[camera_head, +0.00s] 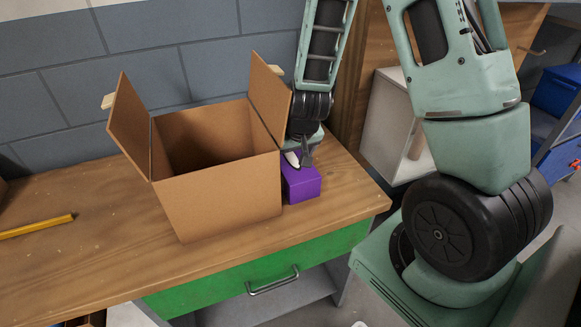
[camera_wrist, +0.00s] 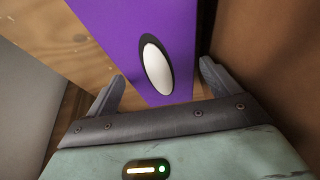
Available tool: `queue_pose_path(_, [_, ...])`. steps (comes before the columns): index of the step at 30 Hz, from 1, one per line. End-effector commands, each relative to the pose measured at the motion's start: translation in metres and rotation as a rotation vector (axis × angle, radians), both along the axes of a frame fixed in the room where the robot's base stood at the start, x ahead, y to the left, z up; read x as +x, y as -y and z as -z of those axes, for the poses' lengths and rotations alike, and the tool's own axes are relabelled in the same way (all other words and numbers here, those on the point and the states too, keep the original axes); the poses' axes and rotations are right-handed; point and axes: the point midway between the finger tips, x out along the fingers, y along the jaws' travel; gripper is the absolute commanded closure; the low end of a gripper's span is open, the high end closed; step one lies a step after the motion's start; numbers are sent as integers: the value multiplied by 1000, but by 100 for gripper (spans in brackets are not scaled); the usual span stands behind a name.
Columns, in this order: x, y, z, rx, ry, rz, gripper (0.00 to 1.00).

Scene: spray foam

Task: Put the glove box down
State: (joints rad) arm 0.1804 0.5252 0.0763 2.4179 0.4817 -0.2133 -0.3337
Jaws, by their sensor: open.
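The purple glove box (camera_head: 302,184) rests on the wooden table, right beside the open cardboard box. In the head view my gripper (camera_head: 300,160) is at its top, partly hidden by a cardboard flap. In the wrist view the glove box (camera_wrist: 125,35) shows a white oval opening with a dark rim facing my gripper. My gripper's two fingers (camera_wrist: 160,90) are spread, one on either side of the glove box's near end. The fingers look open, with gaps between them and the box sides.
The open cardboard box (camera_head: 222,195) stands close to the left of the glove box. The table (camera_head: 100,245) has a yellow pencil-like stick (camera_head: 38,227) at its left. A green drawer (camera_head: 260,270) is below the front edge. A white cabinet (camera_head: 388,130) stands to the right.

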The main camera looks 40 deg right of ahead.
Motion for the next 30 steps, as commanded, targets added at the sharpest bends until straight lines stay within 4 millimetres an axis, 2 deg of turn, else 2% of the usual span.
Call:
queue_pose_path(9, [14,4,38,1,-3,0,12])
queue_pose_path(13, [17,5,45,0,-1,0,12])
queue_pose_path(20, [17,5,45,0,0,-1,12])
queue_pose_path(25, [17,5,45,0,0,0,59])
queue_pose_path(26, [18,5,45,0,1,0,60])
queue_pose_path(27, [18,5,45,0,1,0,66])
queue_pose_path(30, [18,5,45,0,1,0,66])
